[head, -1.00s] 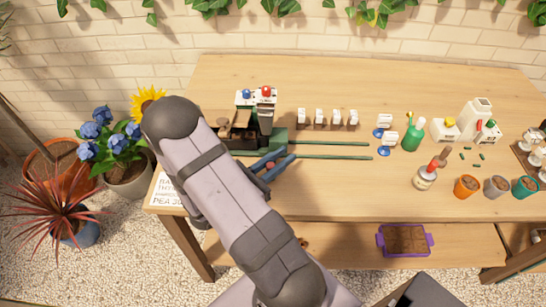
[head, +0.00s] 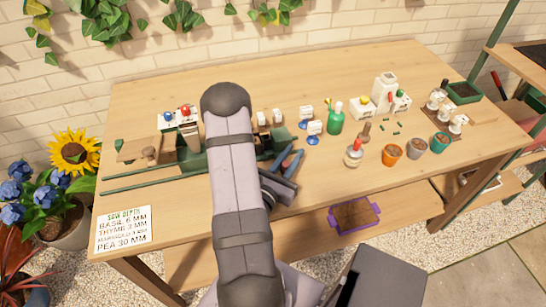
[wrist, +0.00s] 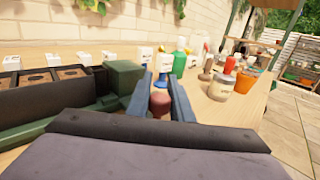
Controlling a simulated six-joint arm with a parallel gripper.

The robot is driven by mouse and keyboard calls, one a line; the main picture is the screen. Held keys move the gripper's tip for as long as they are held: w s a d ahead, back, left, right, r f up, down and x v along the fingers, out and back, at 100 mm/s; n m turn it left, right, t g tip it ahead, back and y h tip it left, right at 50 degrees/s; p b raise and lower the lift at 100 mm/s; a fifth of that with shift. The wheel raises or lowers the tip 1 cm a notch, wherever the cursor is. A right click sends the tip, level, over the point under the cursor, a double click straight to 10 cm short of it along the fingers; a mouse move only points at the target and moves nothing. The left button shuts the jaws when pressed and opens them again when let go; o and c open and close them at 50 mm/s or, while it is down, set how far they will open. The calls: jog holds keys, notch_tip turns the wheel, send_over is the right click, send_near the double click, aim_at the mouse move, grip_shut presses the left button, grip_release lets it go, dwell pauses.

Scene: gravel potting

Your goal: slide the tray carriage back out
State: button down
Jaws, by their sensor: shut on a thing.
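The tray carriage (wrist: 122,80) is green and carries a black tray (wrist: 35,103) with soil-filled cells, at the left of the wrist view. A reddish-brown knob (wrist: 160,103) sits between my blue-grey fingers at the carriage's right end. My gripper (head: 287,162) is shut on this knob; it also shows in the wrist view (wrist: 161,90). In the head view my arm hides much of the carriage and tray. The station with a blue and a red button (head: 180,118) stands to the left of my gripper. Green rails (head: 135,183) lie bare to the left.
White labels (head: 268,117) stand behind the carriage. To the right are blue-based white items (head: 313,131), a green bottle (head: 335,120), a red-topped jar (head: 353,154) and an orange pot (head: 391,154). A sowing-depth sign (head: 123,228) lies at the front left.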

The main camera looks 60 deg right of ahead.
jog(key=shift+s+d, duration=1.15)
jog(key=shift+d, duration=0.05)
jog(key=c, duration=1.6)
grip_release()
jog(key=shift+r, duration=0.1)
notch_tip(320, 180, up, 10)
jog(key=p, duration=0.8)
